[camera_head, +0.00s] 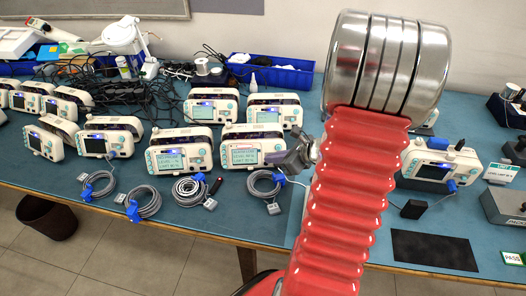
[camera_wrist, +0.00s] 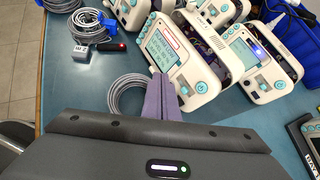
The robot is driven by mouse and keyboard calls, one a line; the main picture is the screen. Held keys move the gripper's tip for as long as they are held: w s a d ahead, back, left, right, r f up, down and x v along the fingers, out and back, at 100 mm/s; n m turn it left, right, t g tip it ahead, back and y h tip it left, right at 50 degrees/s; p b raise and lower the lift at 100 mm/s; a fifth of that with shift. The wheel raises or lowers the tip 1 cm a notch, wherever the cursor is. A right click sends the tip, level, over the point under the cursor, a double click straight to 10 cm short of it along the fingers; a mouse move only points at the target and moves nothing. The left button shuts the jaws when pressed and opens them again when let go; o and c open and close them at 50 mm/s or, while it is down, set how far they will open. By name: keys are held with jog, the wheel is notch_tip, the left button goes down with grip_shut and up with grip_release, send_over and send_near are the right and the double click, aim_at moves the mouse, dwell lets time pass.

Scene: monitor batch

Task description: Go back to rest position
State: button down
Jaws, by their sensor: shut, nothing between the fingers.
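My gripper (camera_head: 300,152) shows in the head view just left of my red arm, beside a white monitor (camera_head: 246,151) with a lit screen. In the wrist view my gripper's purple-grey fingers (camera_wrist: 160,98) are together, with nothing between them. They point toward the monitor (camera_wrist: 174,52) and a coiled grey cable (camera_wrist: 127,98) on the table. I cannot tell the exact gap between the fingertips and the monitor. My arm hides part of the table in the head view.
Several white monitors stand in rows on the blue table (camera_head: 240,220). Coiled cables (camera_head: 192,188) lie along its front. Blue bins (camera_head: 283,77) and tangled black cables stand at the back. A black mat (camera_head: 434,250) lies at right. A dark bin (camera_head: 46,218) is on the floor.

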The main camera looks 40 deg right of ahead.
dwell(0.3)
jog(key=shift+a+n, duration=0.1)
jog(key=shift+n, duration=0.2)
jog(key=s+a+r+n+g+y, duration=0.25)
jog(key=s+a+n+g, duration=0.45)
jog(key=a+n, duration=0.8)
jog(key=s+a+r+n+t+h, duration=0.1)
jog(key=s+a+r+n+h, duration=0.1)
jog(key=a+r+n, duration=0.5)
jog(key=s+a+r+n+t+h, duration=0.1)
jog(key=s+a+r+n+h, duration=0.1)
jog(key=a+r+n, duration=0.5)
notch_tip(320, 180, up, 2)
jog(key=n, duration=0.3)
jog(key=shift+s+r+t, duration=0.2)
jog(key=shift+s+t, duration=0.1)
jog(key=shift+s, duration=0.05)
jog(key=shift+h, duration=0.25)
